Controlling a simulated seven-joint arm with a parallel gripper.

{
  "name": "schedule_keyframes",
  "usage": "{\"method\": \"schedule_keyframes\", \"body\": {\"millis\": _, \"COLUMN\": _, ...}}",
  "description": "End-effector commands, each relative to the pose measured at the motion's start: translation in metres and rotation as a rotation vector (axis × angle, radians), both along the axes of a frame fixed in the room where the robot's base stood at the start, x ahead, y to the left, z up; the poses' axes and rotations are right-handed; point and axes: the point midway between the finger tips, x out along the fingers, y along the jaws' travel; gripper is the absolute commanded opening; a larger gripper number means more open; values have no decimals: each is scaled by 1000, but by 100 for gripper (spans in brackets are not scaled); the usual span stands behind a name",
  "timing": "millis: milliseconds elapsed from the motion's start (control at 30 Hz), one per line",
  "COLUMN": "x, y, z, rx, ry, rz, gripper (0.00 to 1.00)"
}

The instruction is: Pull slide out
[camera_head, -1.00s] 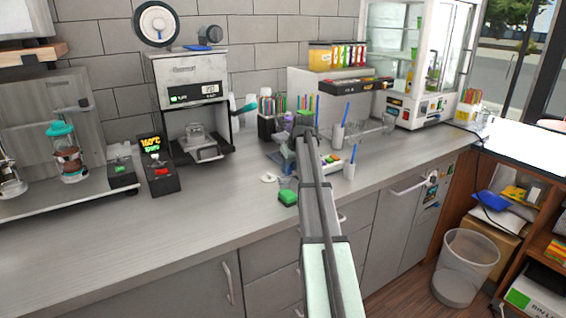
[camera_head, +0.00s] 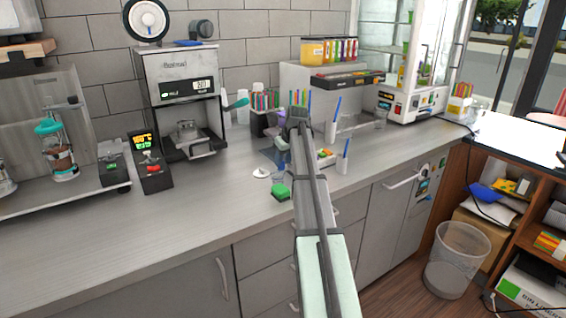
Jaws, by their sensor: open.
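The cup sealer (camera_head: 181,82) stands against the tiled wall at left of centre, a grey box with a lit display and a teal-tipped lever (camera_head: 237,103) on its right side. Its slide (camera_head: 186,133), with a grey metal cup holder, sits low in the open front bay. How far the slide sticks out is hard to tell. My arm reaches up from the bottom centre. My gripper (camera_head: 298,114) is at its far end, over the counter to the right of the sealer and apart from it. It is open; its fingers are small and partly hidden by the arm.
A black device (camera_head: 150,163) with a lit display stands left of the sealer. A green sponge (camera_head: 281,192) and white lid (camera_head: 261,173) lie left of my arm. Straw holders (camera_head: 266,123) stand behind the gripper, and a white cup (camera_head: 343,164) right. The front-left counter is clear.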

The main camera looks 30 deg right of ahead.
Motion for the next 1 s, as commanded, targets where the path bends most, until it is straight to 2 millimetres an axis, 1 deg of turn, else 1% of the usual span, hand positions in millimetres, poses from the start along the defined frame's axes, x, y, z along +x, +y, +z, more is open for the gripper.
{"method": "schedule_keyframes", "body": {"millis": 33, "x": -3, "y": 0, "z": 8, "rx": -1, "ry": -2, "rz": 0, "gripper": 40}}
{"method": "schedule_keyframes", "body": {"millis": 300, "x": -23, "y": 0, "z": 56, "rx": -1, "ry": -2, "rz": 0, "gripper": 40}}
{"method": "schedule_keyframes", "body": {"millis": 500, "x": -36, "y": 0, "z": 87, "rx": -1, "ry": -1, "rz": -1, "gripper": 40}}
{"method": "schedule_keyframes", "body": {"millis": 733, "x": -45, "y": 0, "z": 107, "rx": 0, "ry": 0, "rz": 0, "gripper": 40}}
{"method": "schedule_keyframes", "body": {"millis": 1000, "x": -48, "y": 0, "z": 112, "rx": 0, "ry": 1, "rz": 0, "gripper": 40}}
